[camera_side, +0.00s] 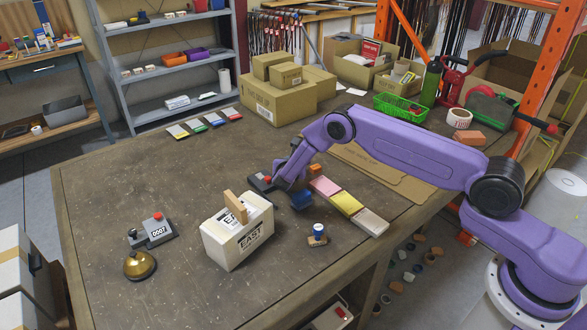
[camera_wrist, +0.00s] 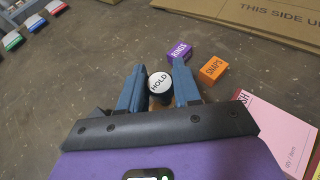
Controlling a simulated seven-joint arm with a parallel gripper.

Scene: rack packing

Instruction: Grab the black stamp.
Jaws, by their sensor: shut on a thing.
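A dark stamp (camera_wrist: 160,84) with a round white top marked HOLD is in the wrist view. It stands between the two blue fingers of my gripper (camera_wrist: 157,88), which are shut on it. Its base is mostly hidden behind the gripper. In the side view my gripper (camera_side: 298,197) is low over the table, left of the pink pad, and the stamp cannot be made out there. Another stamp (camera_side: 318,236), with a blue and white top and a wooden base, stands nearer the table's front edge.
An orange SNAPS box (camera_wrist: 213,69) and a purple box (camera_wrist: 179,50) lie just beyond the fingers. A pink pad (camera_wrist: 268,138) lies to the right. A white EAST box (camera_side: 232,244), a grey 0007 device (camera_side: 152,232) and a brass bell (camera_side: 139,265) stand at the left front.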

